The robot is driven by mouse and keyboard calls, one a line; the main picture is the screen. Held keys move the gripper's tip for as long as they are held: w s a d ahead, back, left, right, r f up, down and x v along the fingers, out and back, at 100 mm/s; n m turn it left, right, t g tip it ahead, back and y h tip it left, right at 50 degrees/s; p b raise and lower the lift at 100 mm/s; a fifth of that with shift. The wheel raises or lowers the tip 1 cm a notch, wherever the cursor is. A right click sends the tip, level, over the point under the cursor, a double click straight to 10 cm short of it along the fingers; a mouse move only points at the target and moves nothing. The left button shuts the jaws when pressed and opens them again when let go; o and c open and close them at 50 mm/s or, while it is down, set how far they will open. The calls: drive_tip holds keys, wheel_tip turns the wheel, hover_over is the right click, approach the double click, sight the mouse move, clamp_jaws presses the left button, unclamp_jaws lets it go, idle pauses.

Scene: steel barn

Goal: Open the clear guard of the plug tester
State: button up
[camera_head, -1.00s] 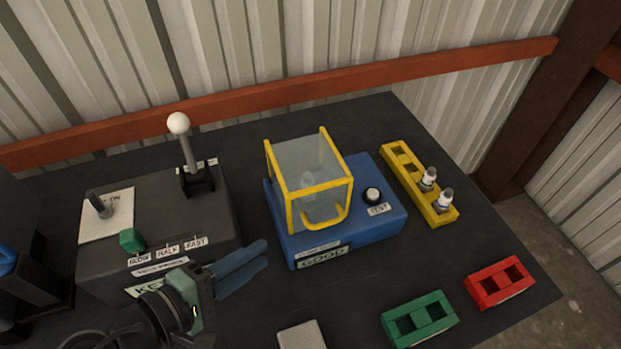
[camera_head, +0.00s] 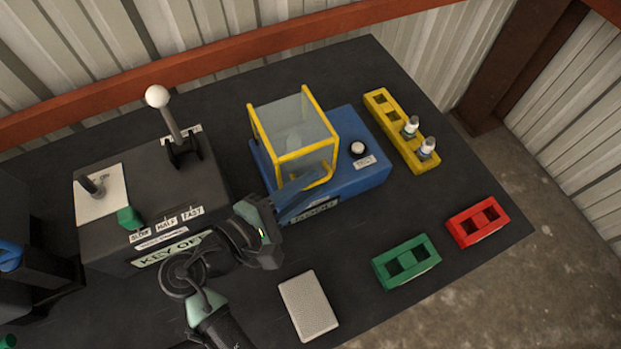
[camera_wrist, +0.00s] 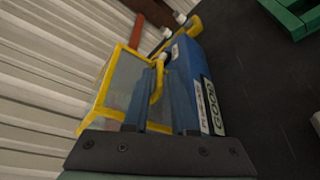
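The plug tester (camera_head: 361,184) is a blue box with a GOOD label on its front. Its clear guard (camera_head: 292,125), framed in yellow, is down over the top; a plug shape shows dimly inside. The guard's yellow handle (camera_head: 325,179) sticks out at the front and also shows in the wrist view (camera_wrist: 157,86). My gripper (camera_head: 310,188) is at the guard's front, its blue fingers apart and close to the handle. In the wrist view the fingers (camera_wrist: 165,98) reach toward the handle; whether they touch it I cannot tell.
A yellow rack (camera_head: 403,133) with two plugs stands right of the tester. Green (camera_head: 407,262) and red (camera_head: 478,222) trays lie near the front edge, with a grey plate (camera_head: 308,306). A dark control box (camera_head: 150,200) with a white-knobbed lever (camera_head: 170,120) stands left.

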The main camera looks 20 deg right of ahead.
drive_tip(key=shift+w+d+f, duration=0.15)
drive_tip(key=shift+w+d, duration=0.15)
drive_tip(key=shift+d, duration=0.2)
clamp_jaws()
idle(1.2)
